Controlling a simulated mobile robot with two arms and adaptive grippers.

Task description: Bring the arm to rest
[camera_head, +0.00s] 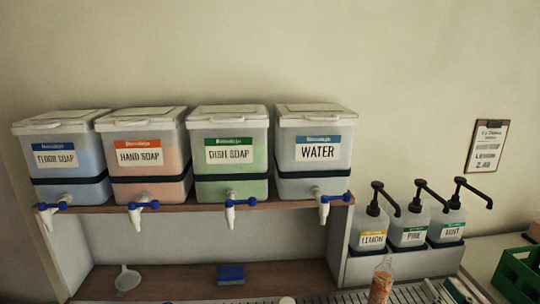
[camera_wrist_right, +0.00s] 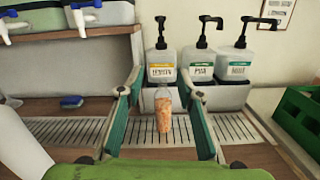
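My right gripper (camera_wrist_right: 162,92) is open in the right wrist view, its two green-sided fingers spread wide. Beyond and between the fingers a clear bottle with orange contents (camera_wrist_right: 163,118) stands upright on the drip grate, apart from both fingers. The bottle also shows at the bottom of the head view (camera_head: 381,286), where its base is cut off. Which pale parts at the bottom edge of the head view belong to my right gripper, I cannot tell. My left gripper is in neither view.
Drums of floor soap (camera_head: 57,158), hand soap (camera_head: 140,156), dish soap (camera_head: 229,151) and water (camera_head: 318,151) stand on a shelf with taps. Pump bottles (camera_head: 372,232) stand right of it. A blue sponge (camera_head: 231,274), a funnel (camera_head: 127,279) and a green crate (camera_head: 517,275) are around.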

